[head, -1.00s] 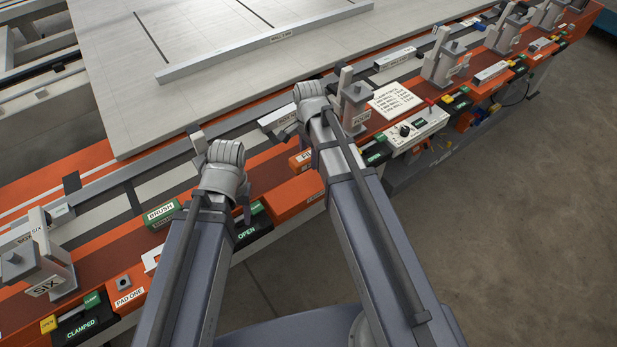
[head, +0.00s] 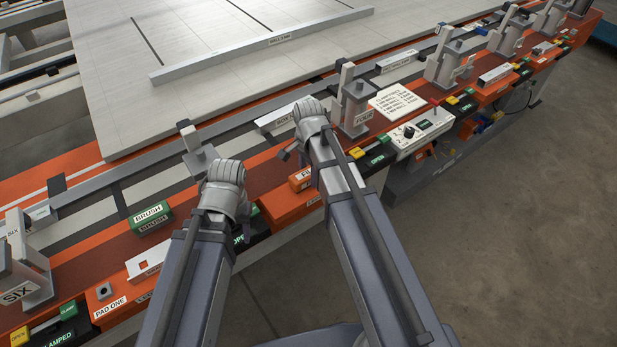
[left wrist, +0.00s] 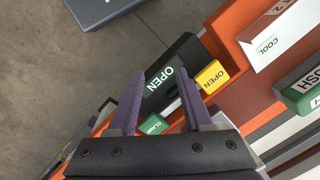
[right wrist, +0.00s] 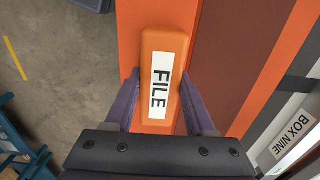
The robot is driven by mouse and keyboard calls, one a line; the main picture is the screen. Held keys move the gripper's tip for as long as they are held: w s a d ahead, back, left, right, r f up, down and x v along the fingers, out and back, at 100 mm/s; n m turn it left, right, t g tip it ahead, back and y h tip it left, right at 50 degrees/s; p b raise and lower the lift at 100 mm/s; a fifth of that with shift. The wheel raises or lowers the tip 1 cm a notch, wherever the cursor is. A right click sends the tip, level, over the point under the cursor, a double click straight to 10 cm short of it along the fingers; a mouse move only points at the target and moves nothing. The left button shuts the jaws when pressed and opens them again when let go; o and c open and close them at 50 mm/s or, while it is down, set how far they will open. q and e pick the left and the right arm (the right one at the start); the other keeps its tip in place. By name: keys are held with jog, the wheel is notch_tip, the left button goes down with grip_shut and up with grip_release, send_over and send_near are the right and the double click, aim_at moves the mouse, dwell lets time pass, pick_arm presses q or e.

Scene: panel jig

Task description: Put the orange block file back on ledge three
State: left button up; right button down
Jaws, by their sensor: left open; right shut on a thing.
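The orange block file (right wrist: 152,108) has a white FILE label and lies lengthwise between the fingers of my right gripper (right wrist: 158,85), which is shut on it. In the head view the file (head: 300,179) shows partly beside my right wrist, over the orange and brown front rail. Whether it touches the surface below is unclear. My left gripper (left wrist: 160,84) is open and empty above a black clamp box (left wrist: 180,62) marked OPEN. I cannot read a ledge three label.
Post FOUR (head: 354,105) and a control box (head: 421,133) stand right of my right gripper. A large panel (head: 220,60) lies behind.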

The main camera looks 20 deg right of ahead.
aim_at(308, 172)
jog(key=shift+f, duration=0.1)
jog(key=shift+c, duration=1.2)
grip_release()
jog(key=shift+r, duration=0.2)
notch_tip(308, 172, up, 12)
jog(key=p, duration=1.2)
jog(key=s+a+n+h, duration=0.1)
jog(key=s+a+n, duration=0.9)
jog(key=s+n, duration=0.4)
jog(key=shift+s+a+n, duration=0.15)
jog(key=shift+a+n, duration=0.1)
jog(key=shift+n, duration=1.65)
